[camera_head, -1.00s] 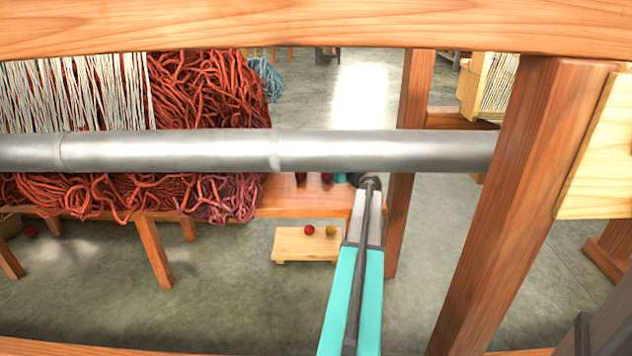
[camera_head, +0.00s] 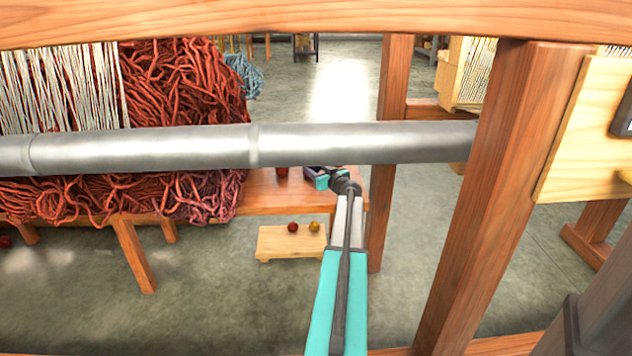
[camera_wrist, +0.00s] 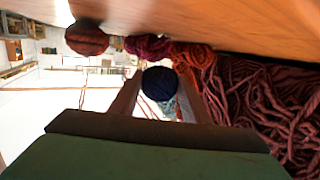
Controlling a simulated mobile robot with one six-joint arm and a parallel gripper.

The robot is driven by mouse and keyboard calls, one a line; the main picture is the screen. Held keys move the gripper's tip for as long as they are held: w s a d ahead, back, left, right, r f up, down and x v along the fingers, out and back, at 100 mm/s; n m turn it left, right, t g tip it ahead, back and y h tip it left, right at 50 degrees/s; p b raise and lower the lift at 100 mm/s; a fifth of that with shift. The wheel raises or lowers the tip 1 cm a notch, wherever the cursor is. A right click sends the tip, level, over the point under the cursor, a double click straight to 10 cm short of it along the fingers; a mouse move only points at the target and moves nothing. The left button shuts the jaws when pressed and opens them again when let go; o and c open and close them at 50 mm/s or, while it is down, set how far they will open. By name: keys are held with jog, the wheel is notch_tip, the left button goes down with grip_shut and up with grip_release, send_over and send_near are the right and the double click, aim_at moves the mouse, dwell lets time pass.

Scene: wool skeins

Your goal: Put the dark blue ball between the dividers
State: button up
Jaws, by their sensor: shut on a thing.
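In the wrist view, my gripper (camera_wrist: 159,88) is shut on the dark blue ball (camera_wrist: 158,82), which sits between its two fingertips. A brown-red ball (camera_wrist: 87,38), a purple ball (camera_wrist: 148,46) and an orange-red ball (camera_wrist: 193,56) are beyond it along the edge of a wooden surface (camera_wrist: 250,25). In the head view, my arm's end is beyond the metal bar, by the right end of the wooden bench (camera_head: 262,192). The fingertips and held ball cannot be made out there. I cannot make out the dividers in either view.
A metal bar (camera_head: 370,143) crosses in front of the bench. Wooden posts (camera_head: 500,190) stand to the right. Red yarn (camera_head: 185,100) hangs at left.

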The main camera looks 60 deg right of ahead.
jog(key=shift+f, duration=0.1)
jog(key=shift+f+b, duration=0.6)
jog(key=shift+f, duration=1.8)
jog(key=shift+f+b, duration=0.2)
jog(key=shift+b, duration=0.3)
jog(key=o, duration=1)
jog(key=shift+o, duration=0.2)
jog(key=shift+r+p, duration=0.35)
jog(key=shift+p, duration=0.25)
jog(key=shift+p+v, duration=0.5)
jog(key=shift+v, duration=5.5)
jog(key=shift+f, duration=0.1)
